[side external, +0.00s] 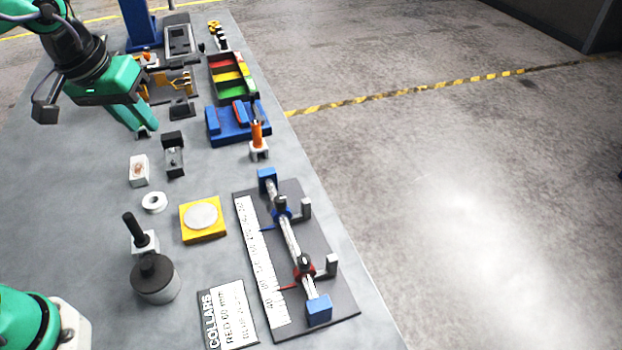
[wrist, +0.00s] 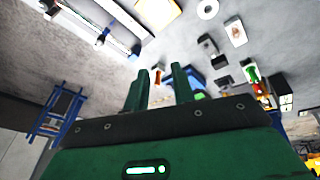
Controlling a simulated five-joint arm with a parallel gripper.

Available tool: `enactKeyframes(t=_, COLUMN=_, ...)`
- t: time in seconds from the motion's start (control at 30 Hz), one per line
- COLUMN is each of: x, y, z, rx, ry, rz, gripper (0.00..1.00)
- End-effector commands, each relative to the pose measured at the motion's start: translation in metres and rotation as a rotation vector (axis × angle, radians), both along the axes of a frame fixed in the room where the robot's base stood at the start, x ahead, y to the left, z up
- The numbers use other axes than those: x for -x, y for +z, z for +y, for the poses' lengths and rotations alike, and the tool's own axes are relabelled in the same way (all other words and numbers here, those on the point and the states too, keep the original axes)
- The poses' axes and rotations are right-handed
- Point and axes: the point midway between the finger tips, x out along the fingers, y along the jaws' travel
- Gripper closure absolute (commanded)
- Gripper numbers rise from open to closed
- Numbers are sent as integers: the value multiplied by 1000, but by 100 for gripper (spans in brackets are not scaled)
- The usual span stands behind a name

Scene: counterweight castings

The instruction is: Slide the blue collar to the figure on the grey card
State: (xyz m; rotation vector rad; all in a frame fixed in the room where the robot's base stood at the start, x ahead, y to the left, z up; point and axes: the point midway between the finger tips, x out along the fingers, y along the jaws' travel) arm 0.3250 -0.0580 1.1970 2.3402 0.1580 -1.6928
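The blue collar (side external: 281,213) sits on a silver rod toward its far end, with a black knob on top and a blue pointer reaching toward a white printed scale (side external: 261,262). Its exact reading is too small to tell. A red collar (side external: 304,274) sits nearer on the same rod. The card (side external: 231,316) lies at the near edge, headed COLLARS, with a line "RED 60 mm"; the line below is too blurred to read. My gripper (side external: 141,131) is open and empty, far to the upper left of the rod. Its fingers (wrist: 158,90) stand apart in the wrist view.
Blue end blocks (side external: 267,179) and grey upright stops (side external: 306,208) flank the rod on a dark base. A yellow block with a pale disc (side external: 201,216), a white ring (side external: 154,202) and a dark cylinder (side external: 155,280) stand left of it. A blue tray (side external: 230,134) lies beyond.

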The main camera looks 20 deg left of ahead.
Motion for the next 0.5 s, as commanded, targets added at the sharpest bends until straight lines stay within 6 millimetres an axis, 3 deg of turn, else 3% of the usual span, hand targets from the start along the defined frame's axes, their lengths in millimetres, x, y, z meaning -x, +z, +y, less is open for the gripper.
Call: enactKeyframes(t=0.5, x=-82, y=-35, z=-81, rx=56, ry=201, rz=157, gripper=75)
